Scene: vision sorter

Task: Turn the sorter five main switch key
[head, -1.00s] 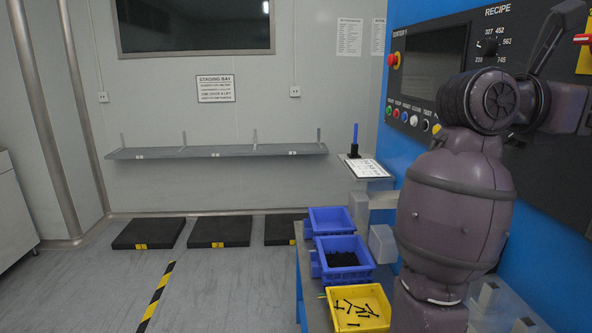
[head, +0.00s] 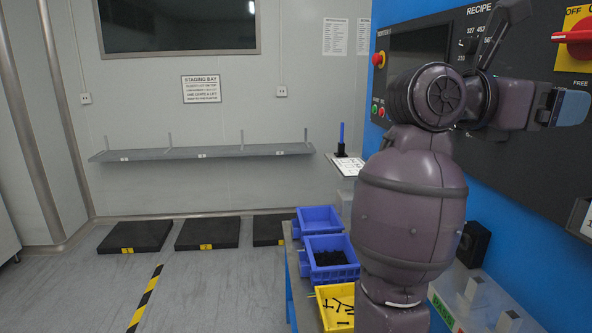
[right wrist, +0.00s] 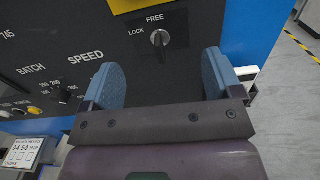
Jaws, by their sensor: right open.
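The main switch key is a small silver key (right wrist: 160,40) in the black panel, under the FREE label with LOCK to its left, in the right wrist view. It stands roughly upright. My right gripper (right wrist: 165,78) is open and empty. Its two blue fingers are spread either side of the key in the picture, and the key appears apart from them. The right gripper (head: 570,107) is also at the right of the head view, below the red main switch handle (head: 574,36) on its yellow OFF plate (head: 577,15). The key is hidden there. My left gripper is out of view.
The black panel (right wrist: 100,25) carries BATCH and SPEED knobs (right wrist: 65,97). Below it in the head view are blue bins (head: 328,262) and a yellow bin (head: 336,300) with black bolts. Floor at left is open, with dark pads (head: 137,236).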

